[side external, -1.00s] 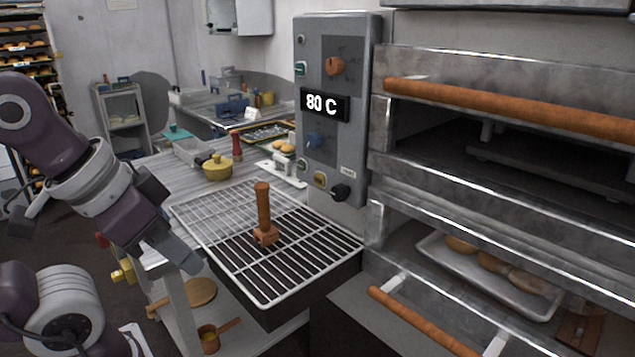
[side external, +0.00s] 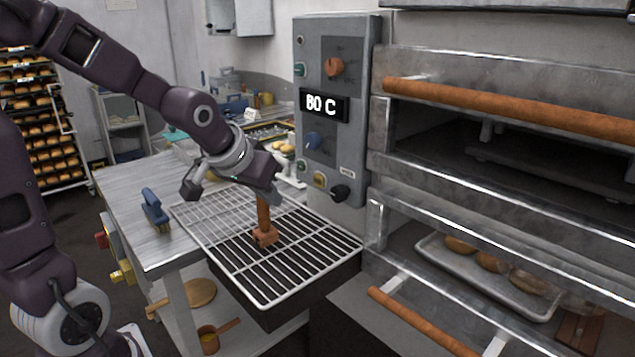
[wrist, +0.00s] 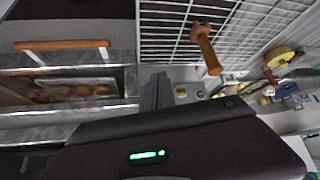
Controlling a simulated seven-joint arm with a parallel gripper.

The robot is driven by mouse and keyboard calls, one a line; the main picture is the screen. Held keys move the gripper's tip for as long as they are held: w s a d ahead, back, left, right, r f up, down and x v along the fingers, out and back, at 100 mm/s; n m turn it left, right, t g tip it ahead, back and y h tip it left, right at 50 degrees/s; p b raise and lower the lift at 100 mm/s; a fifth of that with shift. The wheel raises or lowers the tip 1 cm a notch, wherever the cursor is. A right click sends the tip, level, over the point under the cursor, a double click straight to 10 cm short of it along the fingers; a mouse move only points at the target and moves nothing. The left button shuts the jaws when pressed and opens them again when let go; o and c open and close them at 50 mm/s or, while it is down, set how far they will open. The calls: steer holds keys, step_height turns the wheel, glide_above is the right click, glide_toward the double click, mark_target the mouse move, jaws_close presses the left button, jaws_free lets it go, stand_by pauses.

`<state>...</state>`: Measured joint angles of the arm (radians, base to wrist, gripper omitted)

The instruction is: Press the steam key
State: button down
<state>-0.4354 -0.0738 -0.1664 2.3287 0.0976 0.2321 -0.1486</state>
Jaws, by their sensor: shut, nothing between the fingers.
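The grey control panel (side external: 337,110) carries a small yellow key (side external: 320,179), a green key (side external: 301,166) and a black knob (side external: 341,192) along its lower part. A small white label sits beside these, too small to read, so I cannot tell which is the steam key. My gripper (side external: 275,196) is shut and empty, above the wire rack and left of the lower panel.
Oven handles (side external: 505,108) jut out at the right. A blue-handled tool (side external: 154,208) lies on the table.

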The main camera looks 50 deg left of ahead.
mark_target(318, 181)
steer(key=w+a+f+n+t, duration=0.1)
steer(key=w+a+f+n, duration=0.2)
steer(key=w+a+f, duration=0.5)
steer(key=w+a, duration=0.2)
steer(key=a, duration=0.2)
steer(key=shift+a+f+n+t+y, duration=0.2)
steer(key=shift+n+t+y, duration=0.1)
steer(key=shift+n+t, duration=0.1)
steer(key=w, duration=0.8)
steer(key=shift+w, duration=0.35)
steer(key=shift+w+d, duration=0.1)
stand_by(0.9)
steer(key=shift+w, duration=0.3)
steer(key=shift+w, duration=0.4)
stand_by(0.5)
steer(key=shift+s, duration=0.8)
